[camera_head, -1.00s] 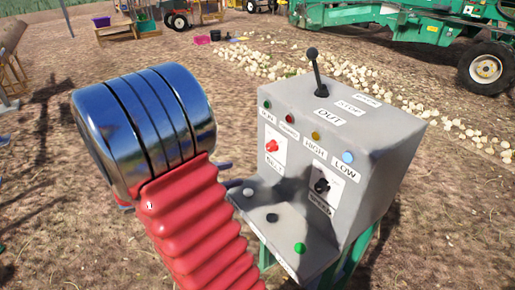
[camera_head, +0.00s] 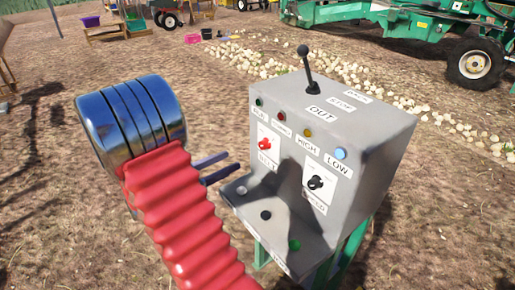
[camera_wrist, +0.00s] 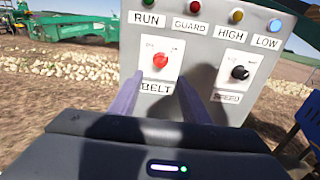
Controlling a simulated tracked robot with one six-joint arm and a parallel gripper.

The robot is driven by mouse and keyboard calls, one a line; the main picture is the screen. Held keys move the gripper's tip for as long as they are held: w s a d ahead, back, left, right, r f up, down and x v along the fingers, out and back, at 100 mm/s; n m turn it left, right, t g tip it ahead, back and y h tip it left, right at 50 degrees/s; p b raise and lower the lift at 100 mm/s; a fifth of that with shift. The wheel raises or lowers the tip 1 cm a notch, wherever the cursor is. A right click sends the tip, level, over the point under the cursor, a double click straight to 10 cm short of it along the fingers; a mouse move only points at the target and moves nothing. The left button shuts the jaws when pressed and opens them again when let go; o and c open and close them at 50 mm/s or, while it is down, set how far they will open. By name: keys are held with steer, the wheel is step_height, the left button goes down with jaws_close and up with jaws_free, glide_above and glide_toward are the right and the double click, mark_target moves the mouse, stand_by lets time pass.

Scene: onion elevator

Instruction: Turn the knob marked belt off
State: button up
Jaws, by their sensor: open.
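The grey control box (camera_head: 365,130) stands on green legs. Its red belt knob (camera_head: 265,143) sits on a white plate above a BELT label, at the left of the front panel. In the wrist view the belt knob (camera_wrist: 160,61) shows between and beyond my two fingertips. My gripper (camera_head: 224,168) is open and empty, left of the panel and pointing toward it. In the wrist view my gripper (camera_wrist: 160,85) frames the BELT label. The fingers appear short of the knob; exact distance is unclear.
A black speed knob (camera_head: 315,183) is right of the belt knob. A lever (camera_head: 308,68) rises from the box top. Buttons, including a green one (camera_head: 294,245), lie on the lower ledge. Lamps line the panel's top. Onions (camera_head: 350,88) and a green machine (camera_head: 400,14) are behind.

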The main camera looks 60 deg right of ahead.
mark_target(260, 146)
steer(key=x, duration=1.2)
steer(key=shift+s+d, duration=0.15)
steer(key=shift+d, duration=0.15)
steer(key=shift+c, duration=0.5)
steer(key=c, duration=0.9)
steer(key=shift+a, duration=0.1)
steer(key=shift+c, duration=0.2)
